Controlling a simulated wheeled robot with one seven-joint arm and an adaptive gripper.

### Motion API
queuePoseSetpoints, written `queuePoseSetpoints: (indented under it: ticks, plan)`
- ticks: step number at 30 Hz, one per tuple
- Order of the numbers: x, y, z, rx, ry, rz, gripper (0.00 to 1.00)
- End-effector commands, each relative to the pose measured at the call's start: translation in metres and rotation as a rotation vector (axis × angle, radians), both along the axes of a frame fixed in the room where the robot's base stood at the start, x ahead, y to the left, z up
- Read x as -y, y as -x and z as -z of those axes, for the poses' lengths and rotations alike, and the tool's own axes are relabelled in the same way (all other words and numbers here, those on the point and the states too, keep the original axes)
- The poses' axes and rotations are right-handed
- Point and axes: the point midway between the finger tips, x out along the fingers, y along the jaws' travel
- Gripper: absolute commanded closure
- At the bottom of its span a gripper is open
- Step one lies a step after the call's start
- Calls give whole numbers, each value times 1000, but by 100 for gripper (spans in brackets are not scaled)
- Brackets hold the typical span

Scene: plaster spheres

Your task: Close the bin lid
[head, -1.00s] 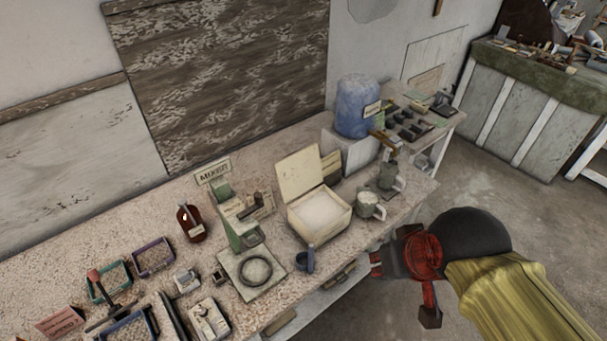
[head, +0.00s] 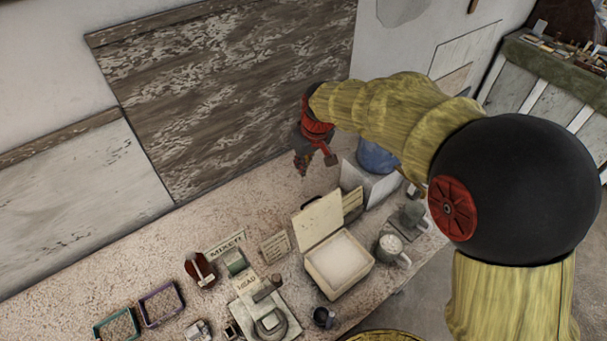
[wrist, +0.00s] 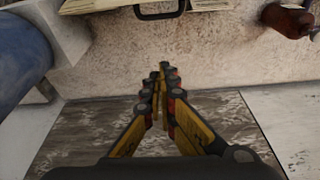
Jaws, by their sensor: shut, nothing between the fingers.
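The bin is a cream box (head: 362,281) filled with white powder, on the speckled counter in the head view. Its lid (head: 319,221) stands open, tilted up at the back edge. In the wrist view, a dark loop handle (wrist: 160,15), apparently the lid's, shows at the top edge beside cream panels. My gripper (head: 301,168) is up in the air, above and behind the lid, near the wall boards, apart from the lid. In the wrist view its fingers (wrist: 161,70) are together and empty, with the counter and wall beyond them.
A blue drum (head: 376,158) is partly hidden behind my arm, right of the bin. Mugs (head: 390,250) stand at the bin's right. A green mixer (head: 236,263), small signs and a brown bottle (head: 200,270) stand left. The counter behind the bin is mostly clear.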

Motion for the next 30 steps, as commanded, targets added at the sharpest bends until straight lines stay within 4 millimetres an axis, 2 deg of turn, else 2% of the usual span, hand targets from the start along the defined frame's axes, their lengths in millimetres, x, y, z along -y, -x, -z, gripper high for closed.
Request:
queuePoseSetpoints:
  ticks: [5,8,22,30]
  plan:
    - [0,0,9,3,8,-32,100]
    - [-2,-2,22,1,8,-31,100]
    - [-14,-21,100,1,8,-30,100]
    - [3,4,96,5,8,-29,100]
